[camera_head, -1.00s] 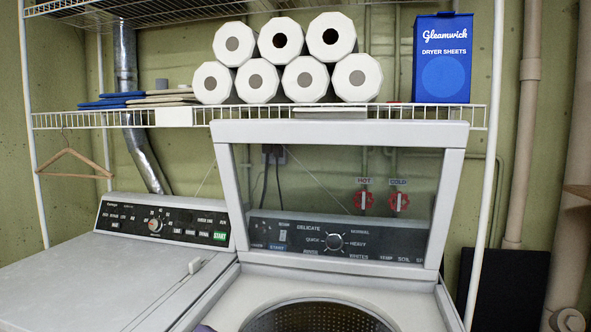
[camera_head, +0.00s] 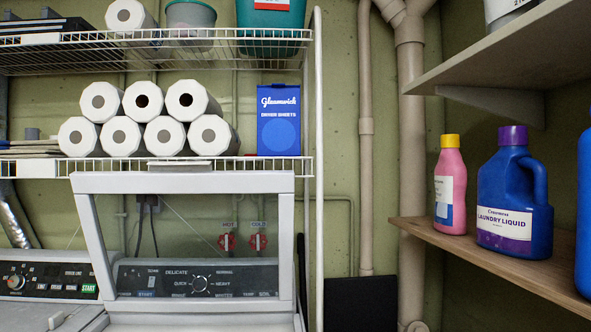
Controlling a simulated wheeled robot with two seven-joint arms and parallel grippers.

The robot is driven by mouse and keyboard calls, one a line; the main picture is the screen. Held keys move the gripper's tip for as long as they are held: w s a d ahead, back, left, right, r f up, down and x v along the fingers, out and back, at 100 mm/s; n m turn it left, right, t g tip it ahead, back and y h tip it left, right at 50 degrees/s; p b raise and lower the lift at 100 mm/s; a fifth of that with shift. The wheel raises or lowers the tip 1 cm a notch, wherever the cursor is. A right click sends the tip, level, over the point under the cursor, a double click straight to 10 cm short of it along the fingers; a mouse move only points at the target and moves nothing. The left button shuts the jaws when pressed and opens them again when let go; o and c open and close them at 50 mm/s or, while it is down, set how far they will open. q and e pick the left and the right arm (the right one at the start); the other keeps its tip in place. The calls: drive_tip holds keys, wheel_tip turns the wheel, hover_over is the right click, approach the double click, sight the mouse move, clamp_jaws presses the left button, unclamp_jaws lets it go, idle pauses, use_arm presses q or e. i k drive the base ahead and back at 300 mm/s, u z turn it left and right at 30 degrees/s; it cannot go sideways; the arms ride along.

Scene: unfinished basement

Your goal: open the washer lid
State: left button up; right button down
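The washer lid (camera_head: 183,183) stands raised and upright in the head view, a white frame around a clear pane. Through the pane I see the washer's control panel (camera_head: 197,279) with its round knob and cycle labels. The washer's top (camera_head: 200,323) shows only as a strip at the bottom edge; its tub is out of view. Neither of my grippers shows in the view.
A dryer (camera_head: 45,285) stands left of the washer. Wire shelves above hold paper rolls (camera_head: 122,136) and a blue dryer sheets box (camera_head: 279,125). At right, a wooden shelf (camera_head: 500,265) holds a pink bottle (camera_head: 450,190) and a blue laundry liquid jug (camera_head: 513,200).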

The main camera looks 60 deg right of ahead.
sight(174, 179)
drive_tip(key=z, duration=1.25)
drive_tip(key=i, duration=0.6)
drive_tip(key=u, duration=0.85)
